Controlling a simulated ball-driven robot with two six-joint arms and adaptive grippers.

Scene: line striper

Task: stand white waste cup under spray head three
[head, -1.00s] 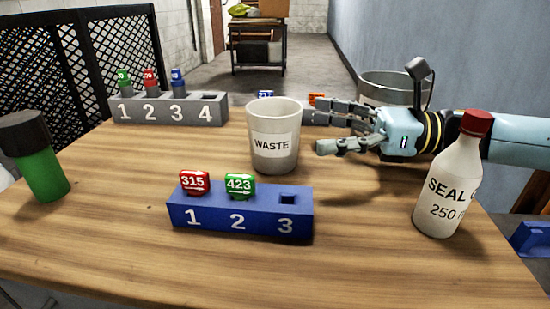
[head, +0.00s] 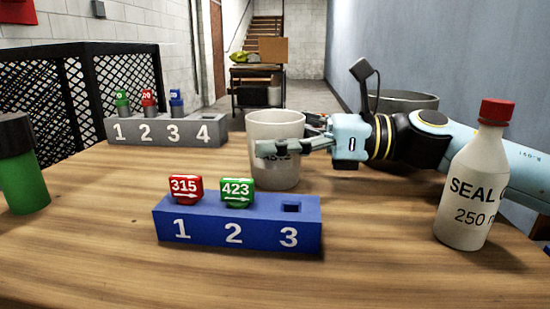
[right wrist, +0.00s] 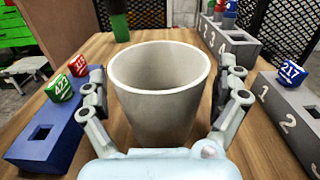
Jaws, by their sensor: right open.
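The white waste cup (head: 276,172) stands upright on the wooden table behind the blue block, its label partly covered by a finger of my right gripper (head: 292,137). My right gripper is open, coming from the right, with one finger in front of the cup and others behind it. In the right wrist view the empty cup (right wrist: 160,105) is between the spread fingers; whether they touch it I cannot tell. The blue block (head: 206,243), numbered 1 to 3, holds a red 315 piece (head: 186,189) and a green 423 piece (head: 237,192); slot 3 is empty. I see no clear spray head.
A white SEAL bottle (head: 473,190) with a red cap stands at the right, near my right arm. A grey numbered block (head: 165,132) is at the back left, a green bottle (head: 22,175) at the left. A dark bucket (head: 405,101) is behind my arm.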

